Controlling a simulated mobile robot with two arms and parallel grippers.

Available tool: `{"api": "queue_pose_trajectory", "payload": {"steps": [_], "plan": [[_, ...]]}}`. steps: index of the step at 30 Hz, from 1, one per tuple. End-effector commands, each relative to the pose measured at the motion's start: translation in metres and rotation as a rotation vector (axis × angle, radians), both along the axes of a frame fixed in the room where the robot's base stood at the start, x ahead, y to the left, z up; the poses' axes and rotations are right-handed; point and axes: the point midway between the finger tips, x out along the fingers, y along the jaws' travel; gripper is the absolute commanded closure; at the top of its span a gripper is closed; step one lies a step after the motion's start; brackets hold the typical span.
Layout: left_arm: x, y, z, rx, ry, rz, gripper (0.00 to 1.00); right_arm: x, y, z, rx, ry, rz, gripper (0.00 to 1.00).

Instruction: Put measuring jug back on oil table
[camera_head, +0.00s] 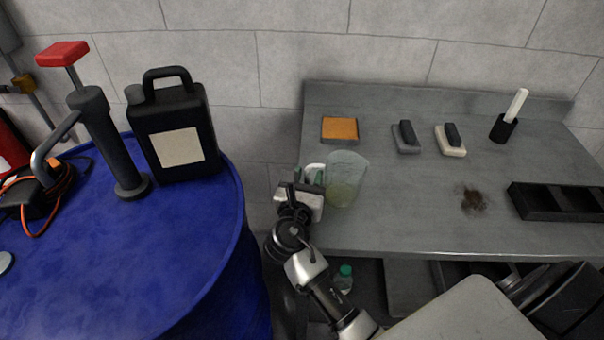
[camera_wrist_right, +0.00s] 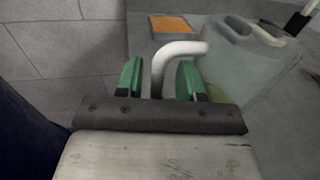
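The measuring jug (camera_head: 345,182) is clear with a greenish lower part and a white handle, and appears upright. It shows over the left end of the grey table (camera_head: 400,225); I cannot tell whether its base touches the top. My right gripper (camera_head: 308,180) is at the jug's left side, at the handle. In the right wrist view the green fingers (camera_wrist_right: 160,78) stand on either side of the white handle (camera_wrist_right: 178,48), with small gaps visible. The jug body (camera_wrist_right: 245,65) is to their right. My left gripper is not in view.
An orange sponge (camera_head: 340,129), two brushes or blocks (camera_head: 451,144), a black holder (camera_head: 503,129), a dark stain and a black tray (camera_head: 555,203) are on the grey table. A blue drum (camera_head: 160,250) at left bears a black canister (camera_head: 175,130) and a pump (camera_head: 108,145).

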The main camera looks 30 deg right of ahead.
Motion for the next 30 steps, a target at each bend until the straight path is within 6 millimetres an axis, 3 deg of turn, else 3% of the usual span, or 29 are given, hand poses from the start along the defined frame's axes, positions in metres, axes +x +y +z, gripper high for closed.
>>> {"api": "queue_pose_trajectory", "payload": {"steps": [6,11,24,30], "plan": [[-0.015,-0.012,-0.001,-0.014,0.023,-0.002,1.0,0.0,0.0,0.0,0.0,0.0,0.0,0.62],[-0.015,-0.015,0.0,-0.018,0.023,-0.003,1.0,-0.003,0.003,0.003,0.001,0.0,0.001,0.62],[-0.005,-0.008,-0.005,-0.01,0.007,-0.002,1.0,-0.067,0.062,0.002,0.003,0.002,0.001,0.62],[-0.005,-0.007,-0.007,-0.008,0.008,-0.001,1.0,-0.085,0.078,0.003,0.002,0.001,0.0,0.62]]}}
